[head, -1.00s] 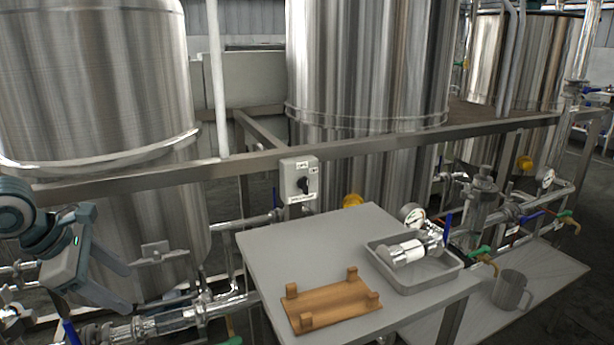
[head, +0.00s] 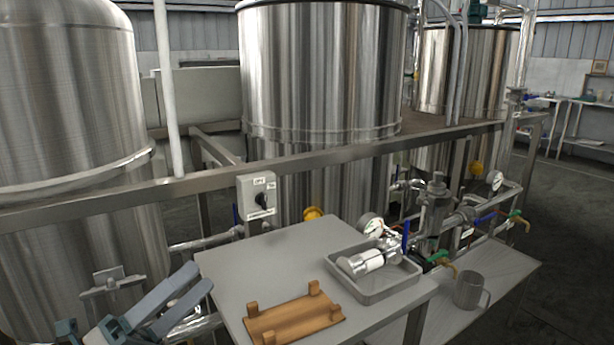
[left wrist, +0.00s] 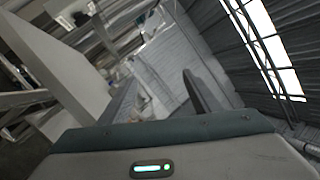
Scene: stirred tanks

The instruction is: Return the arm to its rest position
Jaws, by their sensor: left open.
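My left gripper (head: 178,299) is at the lower left of the head view, left of the grey table. Its two fingers are spread apart with nothing between them. In the left wrist view the open fingers (left wrist: 160,95) point away into the room, with the wall and roof windows beyond. My right arm and gripper do not show in either view.
A grey table (head: 240,270) holds a wooden rack (head: 295,318) with corner posts and a metal tray (head: 385,287) with a shiny cylinder (head: 365,263). A switch box (head: 257,195) sits on the rail behind. A mug (head: 470,290) stands on a lower shelf. Large steel tanks (head: 320,75) stand behind.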

